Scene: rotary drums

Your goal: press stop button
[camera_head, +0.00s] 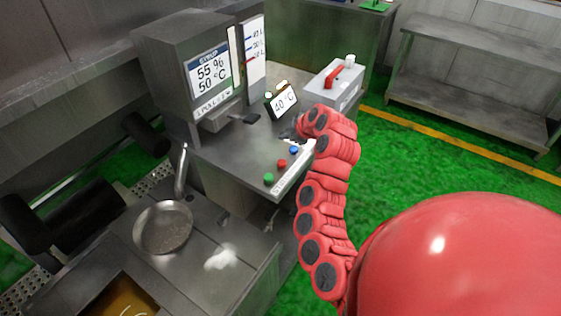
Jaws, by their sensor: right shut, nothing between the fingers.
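A row of small buttons sits along the front edge of the metal counter: a green button (269,178), a red button (281,163) and a blue button (293,149). No label is readable, so I cannot confirm which is the stop button; the red one is a likely match. My right gripper (289,133) is shut and empty at the end of the red arm, just behind the blue button and beyond the red one. It is small and dark here, and the arm partly hides the counter's right end. My left gripper is not in view.
A syrup display unit (210,75) stands at the back left of the counter. A small tilted temperature screen (283,102) is close behind my gripper. A grey box with a red lever (335,76) stands to the right. A metal pan (163,227) is at lower left.

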